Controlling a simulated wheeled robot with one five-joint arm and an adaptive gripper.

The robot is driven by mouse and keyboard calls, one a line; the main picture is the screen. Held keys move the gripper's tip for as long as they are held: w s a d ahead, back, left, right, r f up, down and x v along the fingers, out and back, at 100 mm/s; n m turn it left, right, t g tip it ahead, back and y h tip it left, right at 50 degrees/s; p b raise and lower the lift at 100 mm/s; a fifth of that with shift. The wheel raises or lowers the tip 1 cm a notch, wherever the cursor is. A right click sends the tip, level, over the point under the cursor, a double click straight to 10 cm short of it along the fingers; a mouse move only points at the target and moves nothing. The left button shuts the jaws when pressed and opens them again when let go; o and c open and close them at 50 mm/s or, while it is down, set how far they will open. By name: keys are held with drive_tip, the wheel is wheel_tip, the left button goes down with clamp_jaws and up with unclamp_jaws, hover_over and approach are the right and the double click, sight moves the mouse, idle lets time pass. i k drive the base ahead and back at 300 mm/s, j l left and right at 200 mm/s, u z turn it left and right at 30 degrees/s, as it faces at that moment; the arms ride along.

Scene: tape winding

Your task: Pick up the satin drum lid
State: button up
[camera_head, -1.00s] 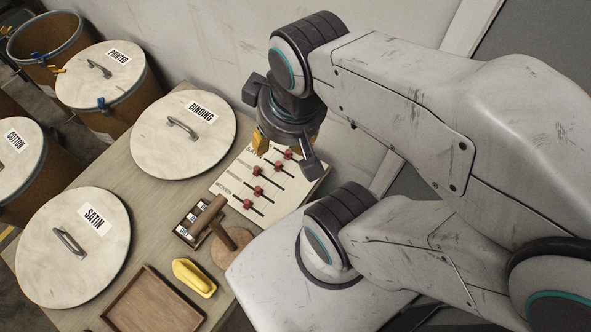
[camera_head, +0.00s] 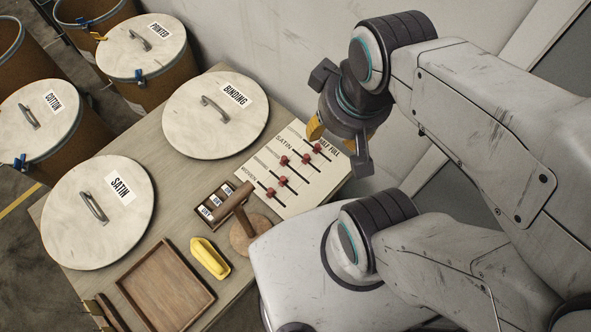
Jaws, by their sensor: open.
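The satin drum lid (camera_head: 75,235) is a round, off-white lid with a metal bar handle (camera_head: 94,205) and a white label reading SATIN. It lies flat on the left part of the wooden table, and its whole top shows. My gripper (camera_head: 337,150) is open and empty. It is in the air near the slider board at the back right, well to the right of the satin lid and apart from it. Its yellow finger pad shows on the left side; its other fingertip is partly hidden.
The binding lid (camera_head: 195,130) lies behind on the table (camera_head: 168,208). A slider board (camera_head: 312,185) with red knobs, a wooden stand (camera_head: 240,235), a yellow object (camera_head: 209,258) and a wooden tray (camera_head: 208,299) lie right of the satin lid. Lidded cotton (camera_head: 65,120) and printed (camera_head: 165,55) drums stand beyond the table.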

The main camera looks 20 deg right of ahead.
sight(101, 209)
drive_tip(key=u, duration=1.8)
drive_tip(key=i+j, duration=0.1)
drive_tip(key=j, duration=0.3)
drive_tip(key=i+j+u, duration=0.1)
drive_tip(key=j, duration=0.3)
drive_tip(key=i+j, duration=0.15)
drive_tip(key=j, duration=0.25)
drive_tip(key=i+j, duration=0.15)
drive_tip(key=j, duration=0.25)
drive_tip(key=i+j+u, duration=0.1)
drive_tip(key=j, duration=0.3)
drive_tip(key=i+j, duration=0.15)
drive_tip(key=j, duration=0.25)
drive_tip(key=i+j+u, duration=0.1)
drive_tip(key=j, duration=0.3)
drive_tip(key=i+j, duration=0.2)
drive_tip(key=j, duration=0.15)
drive_tip(key=i+j, duration=0.45)
drive_tip(key=i+l+z, duration=0.15)
drive_tip(key=i+l, duration=0.15)
drive_tip(key=i+l+z, duration=0.15)
drive_tip(key=i+l, duration=0.15)
drive_tip(key=i, duration=0.15)
